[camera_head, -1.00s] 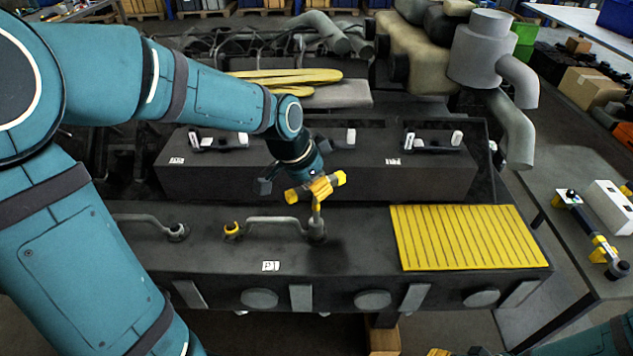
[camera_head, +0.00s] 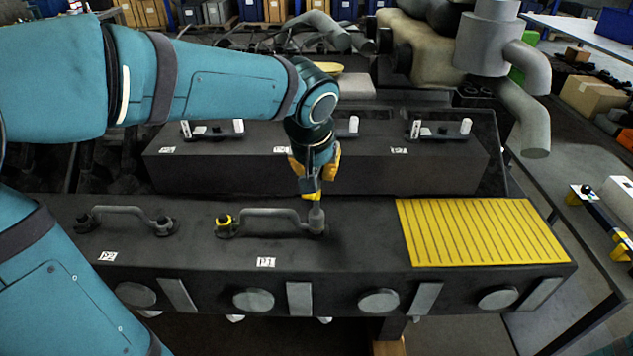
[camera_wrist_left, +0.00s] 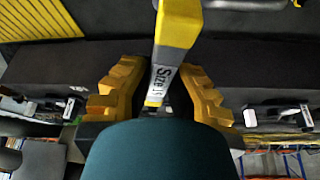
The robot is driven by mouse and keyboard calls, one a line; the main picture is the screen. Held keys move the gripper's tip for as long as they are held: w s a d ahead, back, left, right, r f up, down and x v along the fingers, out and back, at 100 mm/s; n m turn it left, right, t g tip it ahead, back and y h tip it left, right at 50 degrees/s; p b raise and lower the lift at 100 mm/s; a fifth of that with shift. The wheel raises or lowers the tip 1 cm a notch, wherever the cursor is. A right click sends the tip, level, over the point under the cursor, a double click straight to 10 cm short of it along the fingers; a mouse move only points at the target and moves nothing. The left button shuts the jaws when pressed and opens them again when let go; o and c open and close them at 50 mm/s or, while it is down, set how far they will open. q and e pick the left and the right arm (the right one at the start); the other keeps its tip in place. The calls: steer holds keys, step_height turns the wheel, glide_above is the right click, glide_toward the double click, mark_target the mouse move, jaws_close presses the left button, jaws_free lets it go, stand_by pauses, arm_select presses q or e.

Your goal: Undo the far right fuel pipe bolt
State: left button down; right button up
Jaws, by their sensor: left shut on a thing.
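The near fuel pipe (camera_head: 270,213) is a grey bent pipe on the dark engine block. Its right end bolt (camera_head: 317,222) is grey; its left end has a yellow ring (camera_head: 223,221). My left gripper (camera_head: 314,172) is above the right end, pointing down. It is shut on a grey and yellow tool marked "Size" (camera_wrist_left: 163,78), also seen in the head view (camera_head: 310,187). The tool's lower end is at or just above the right bolt; contact cannot be told. My right gripper is not in view.
Another pipe (camera_head: 122,213) lies to the left on the block. A yellow ribbed mat (camera_head: 480,232) covers the block's right end. A raised dark block (camera_head: 400,170) with several white-ended fittings stands behind. A side table (camera_head: 600,225) with tools is at the right.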

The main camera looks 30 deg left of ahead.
arm_select(q)
steer(key=n+b, duration=0.1)
steer(key=n, duration=0.1)
steer(key=n+y+b, duration=0.1)
steer(key=n+b, duration=0.1)
steer(key=shift+f+g+y, duration=0.15)
steer(key=shift+g+y, duration=0.15)
steer(key=shift+g, duration=0.1)
steer(key=n+g+b, duration=0.1)
steer(key=n, duration=0.3)
steer(key=shift+y, duration=0.4)
steer(key=n, duration=0.2)
steer(key=n+g, duration=0.1)
steer(key=n, duration=0.1)
steer(key=shift+r+g+y, duration=0.2)
steer(key=shift+g+y, duration=0.1)
steer(key=n+g, duration=0.2)
steer(key=n, duration=0.3)
steer(key=shift+n+p, duration=0.3)
steer(key=shift+n, duration=0.1)
steer(key=shift+r, duration=0.15)
